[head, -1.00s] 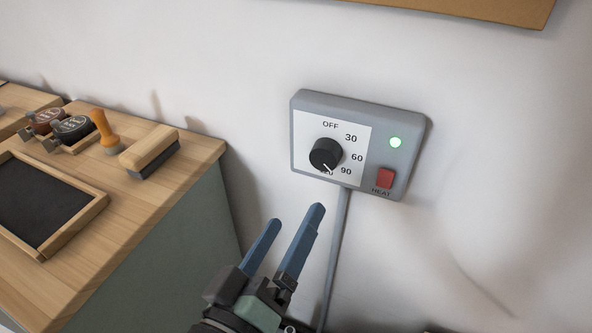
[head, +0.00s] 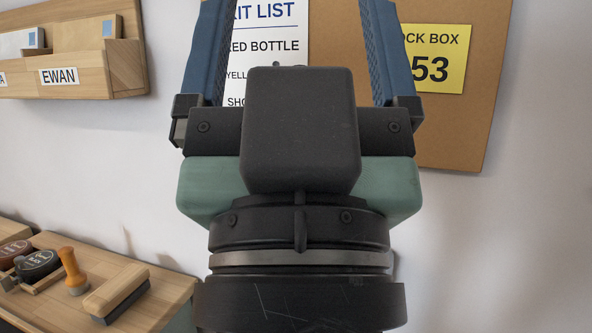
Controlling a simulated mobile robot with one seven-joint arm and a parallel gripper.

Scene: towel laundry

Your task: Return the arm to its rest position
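My gripper (head: 290,45) is close to the camera in the middle of the head view and points upward. Its two blue fingers stand wide apart, and I see nothing between them but the board and paper behind. The fingertips are cut off by the top edge of the picture. The control box with the dial is not visible now; my gripper and wrist cover the middle of the view.
A brown board (head: 460,135) on the wall carries a printed list (head: 262,40) and a yellow lock box note (head: 440,60). A wooden wall rack (head: 125,70) is at upper left. A wooden counter (head: 165,300) at lower left holds stamps (head: 75,270) and a brush (head: 115,293).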

